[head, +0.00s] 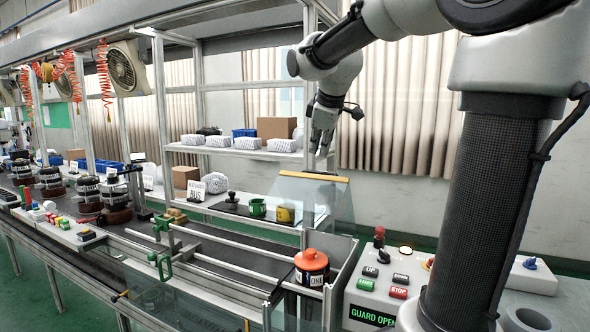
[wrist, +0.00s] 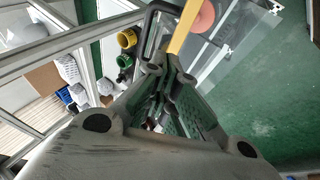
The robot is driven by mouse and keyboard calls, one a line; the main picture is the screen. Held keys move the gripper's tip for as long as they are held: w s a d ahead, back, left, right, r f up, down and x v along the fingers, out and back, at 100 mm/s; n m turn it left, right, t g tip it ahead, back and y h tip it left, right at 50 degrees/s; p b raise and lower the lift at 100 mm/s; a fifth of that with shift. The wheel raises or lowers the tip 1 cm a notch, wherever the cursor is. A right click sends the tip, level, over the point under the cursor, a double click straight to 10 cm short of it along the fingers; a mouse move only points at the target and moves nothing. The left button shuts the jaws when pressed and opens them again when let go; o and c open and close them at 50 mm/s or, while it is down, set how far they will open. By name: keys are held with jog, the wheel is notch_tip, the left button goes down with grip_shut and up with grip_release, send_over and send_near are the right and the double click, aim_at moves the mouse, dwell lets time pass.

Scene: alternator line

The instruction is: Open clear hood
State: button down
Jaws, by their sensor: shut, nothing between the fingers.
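The clear hood (head: 335,202) is a tilted see-through panel at the right end of the line in the head view. A yellow strip (head: 312,176) runs along its top edge. The strip also shows in the wrist view (wrist: 188,28), just beyond the fingertips, with the clear panel (wrist: 238,62) to its right. My gripper (head: 320,150) points down above the hood's yellow edge, apparently apart from it. Its fingers (wrist: 166,76) are shut and empty. A display on the control panel (head: 372,317) reads "GUARD OPEN".
An orange-topped part (head: 311,262) stands on the conveyor's right end below the hood. Green and yellow cups (head: 258,207) sit on a ledge behind. A shelf (head: 240,153) with boxes and wrapped packs stands behind. A green clamp frame (head: 160,265) spans the rails.

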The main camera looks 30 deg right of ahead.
jog(key=w+f, duration=0.2)
jog(key=w+d+f+m, duration=0.1)
jog(key=w+f, duration=0.1)
jog(key=w+f+m, duration=0.1)
jog(key=w+f, duration=0.2)
jog(key=shift+d+t, duration=0.15)
jog(key=shift+t, duration=0.25)
